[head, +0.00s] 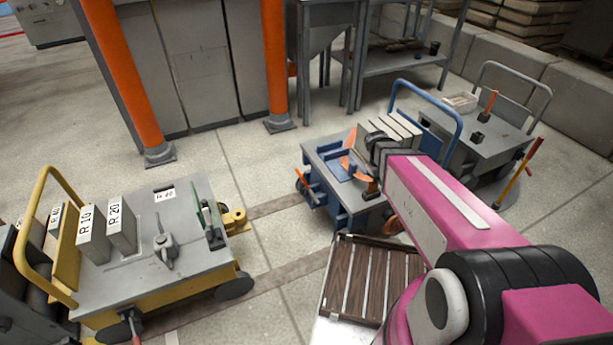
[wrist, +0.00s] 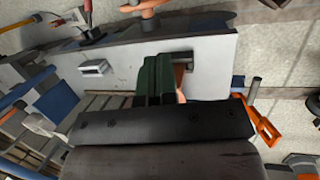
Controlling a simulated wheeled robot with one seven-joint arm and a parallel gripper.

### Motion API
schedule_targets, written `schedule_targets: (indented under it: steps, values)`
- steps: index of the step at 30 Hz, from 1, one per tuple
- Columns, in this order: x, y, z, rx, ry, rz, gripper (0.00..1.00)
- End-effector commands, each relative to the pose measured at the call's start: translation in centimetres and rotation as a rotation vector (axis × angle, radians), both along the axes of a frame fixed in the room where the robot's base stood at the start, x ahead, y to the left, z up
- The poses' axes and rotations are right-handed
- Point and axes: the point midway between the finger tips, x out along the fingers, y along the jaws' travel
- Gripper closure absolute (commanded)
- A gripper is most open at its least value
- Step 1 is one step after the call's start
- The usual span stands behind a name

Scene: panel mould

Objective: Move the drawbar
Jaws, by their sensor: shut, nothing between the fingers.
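My gripper (wrist: 158,72) shows in the wrist view as dark green fingers, closed together with nothing held, over the grey top of a cart. In the head view my magenta arm reaches over the blue cart (head: 325,150), and its end hides part of that cart's top. No part is plainly recognisable as the drawbar. An orange-handled bar (head: 306,178) stands at the blue cart's left end. An orange, hook-like piece (wrist: 267,130) shows at the right in the wrist view, apart from my fingers. I cannot tell whether these are the same part.
A yellow cart (head: 190,255) with labelled blocks stands at the left, a yellow coupling (head: 236,221) at its right end. A grey cart (head: 480,145) stands behind right. A slatted wooden pallet (head: 365,280) lies in front. Orange posts (head: 125,85) stand behind. Floor between the carts is open.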

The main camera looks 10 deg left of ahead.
Motion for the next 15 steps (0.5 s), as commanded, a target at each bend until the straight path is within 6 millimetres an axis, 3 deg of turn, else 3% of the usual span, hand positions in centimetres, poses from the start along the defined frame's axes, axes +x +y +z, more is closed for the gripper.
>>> schedule_targets:
  steps: [1, 6, 15]
  values:
    - [0.9, 2.0, -0.7, -0.031, 0.015, 0.069, 1.00]
    - [2.1, 7.3, -2.2, -0.143, 0.066, 0.286, 1.00]
    - [2.8, 17.8, -4.4, -0.356, 0.152, 0.652, 1.00]
